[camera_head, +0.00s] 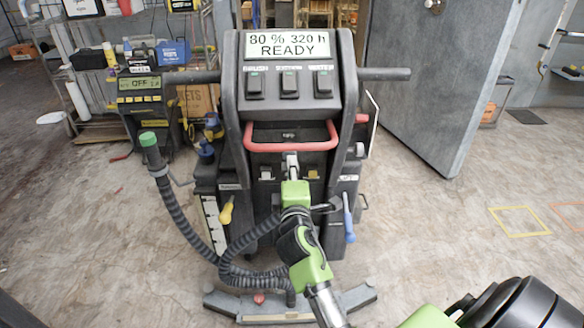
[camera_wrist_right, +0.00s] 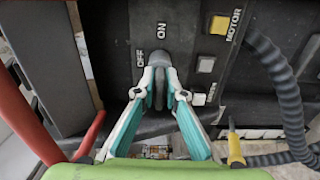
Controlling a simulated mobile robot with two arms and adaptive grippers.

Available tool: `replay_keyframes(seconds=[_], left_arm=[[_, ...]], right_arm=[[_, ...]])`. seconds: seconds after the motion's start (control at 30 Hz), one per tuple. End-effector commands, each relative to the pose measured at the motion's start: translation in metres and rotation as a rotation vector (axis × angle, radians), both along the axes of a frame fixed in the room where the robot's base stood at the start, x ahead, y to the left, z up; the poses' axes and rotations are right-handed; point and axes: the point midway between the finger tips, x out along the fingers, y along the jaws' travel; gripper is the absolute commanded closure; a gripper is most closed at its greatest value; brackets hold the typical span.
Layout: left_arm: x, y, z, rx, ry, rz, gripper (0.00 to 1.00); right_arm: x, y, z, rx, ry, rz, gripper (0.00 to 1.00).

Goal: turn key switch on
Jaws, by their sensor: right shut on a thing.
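The key switch (camera_wrist_right: 158,62) is on the black front panel of the machine, with an OFF label at its upper left and an ON label above it. My right gripper (camera_wrist_right: 158,82) is shut on its dark key, one fingertip on each side. The fingers hide much of the key, so I cannot tell exactly which label it points at. In the head view my right gripper (camera_head: 291,163) reaches up to the panel, below the red handle. My left gripper is not in view.
The machine's display (camera_head: 290,46) reads "80 % 320 h READY". A grey ribbed hose (camera_head: 178,205) hangs at the machine's left. The wrist view shows a yellow MOTOR button (camera_wrist_right: 219,25). A large grey door (camera_head: 440,80) stands at the right; floor between is clear.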

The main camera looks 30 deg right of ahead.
Motion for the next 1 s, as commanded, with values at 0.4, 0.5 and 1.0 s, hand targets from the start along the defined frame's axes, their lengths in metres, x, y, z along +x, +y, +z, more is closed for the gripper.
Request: replay_keyframes(seconds=[0.4,0.5,1.0], left_arm=[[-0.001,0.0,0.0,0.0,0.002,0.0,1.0],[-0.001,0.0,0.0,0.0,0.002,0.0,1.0],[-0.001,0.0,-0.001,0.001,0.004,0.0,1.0]], right_arm=[[0.0,0.0,-0.001,0.001,0.003,0.0,0.76],[0.0,0.0,-0.001,0.0,0.002,0.0,0.76],[-0.051,0.031,-0.003,0.003,0.004,-0.001,0.76]])
